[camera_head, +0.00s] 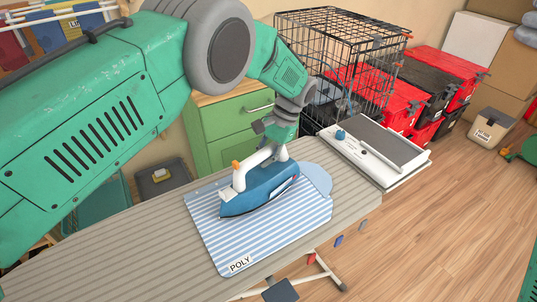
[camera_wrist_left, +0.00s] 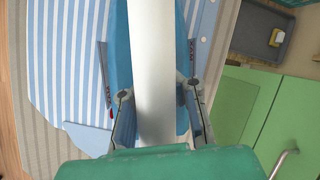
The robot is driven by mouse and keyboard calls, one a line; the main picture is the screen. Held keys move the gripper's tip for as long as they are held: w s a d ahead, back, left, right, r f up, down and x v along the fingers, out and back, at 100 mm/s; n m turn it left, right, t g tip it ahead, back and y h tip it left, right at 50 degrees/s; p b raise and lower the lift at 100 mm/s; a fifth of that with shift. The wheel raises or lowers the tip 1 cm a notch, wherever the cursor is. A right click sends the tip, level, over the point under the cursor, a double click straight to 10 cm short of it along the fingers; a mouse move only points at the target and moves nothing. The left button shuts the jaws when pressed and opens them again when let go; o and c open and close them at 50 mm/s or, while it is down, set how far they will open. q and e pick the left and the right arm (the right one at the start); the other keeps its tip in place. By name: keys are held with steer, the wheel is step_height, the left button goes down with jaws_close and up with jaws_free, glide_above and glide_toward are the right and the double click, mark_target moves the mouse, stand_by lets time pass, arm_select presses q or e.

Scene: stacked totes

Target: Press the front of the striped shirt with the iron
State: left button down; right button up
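The blue iron (camera_head: 258,192) with a white handle is over the upper middle of the blue-and-white striped shirt (camera_head: 290,228). The shirt lies flat on the ironing board (camera_head: 120,262), with a POLY tag at its near edge. The iron's sole is against or very close to the shirt; a small gap cannot be ruled out. My left gripper (camera_head: 272,146) is at the iron's handle. In the left wrist view, its fingers (camera_wrist_left: 157,92) close on both sides of the white handle, with the iron (camera_wrist_left: 120,45) and striped shirt (camera_wrist_left: 60,60) beyond. My right gripper is out of view.
A white iron rest with a grey pad (camera_head: 385,140) and blue knob stands at the board's right end. A green cabinet (camera_head: 228,125), black wire cage (camera_head: 340,60) and red and black totes (camera_head: 440,70) stand behind.

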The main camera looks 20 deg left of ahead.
mark_target(249, 174)
arm_select(q)
steer(key=shift+s+a+r+p, duration=0.15)
steer(key=shift+s+a+p, duration=0.35)
steer(key=shift+p, duration=0.15)
steer(key=shift+s+a+f+p, duration=0.25)
steer(key=shift+s+a+p, duration=0.25)
steer(key=shift+s+p, duration=0.15)
steer(key=shift+s+a+r+p, duration=0.2)
steer(key=shift+s+a+p, duration=0.45)
steer(key=shift+p, duration=0.35)
steer(key=shift+s+a+f+p, duration=0.1)
steer(key=shift+s+a+p, duration=0.4)
steer(key=shift+s, duration=0.1)
steer(key=shift+s+a+p, duration=0.6)
steer(key=shift+s+p, duration=0.2)
steer(key=shift+p, duration=0.1)
steer(key=shift+s+a+p, duration=1.2)
steer(key=shift+s+a, duration=0.25)
steer(key=shift+s, duration=0.25)
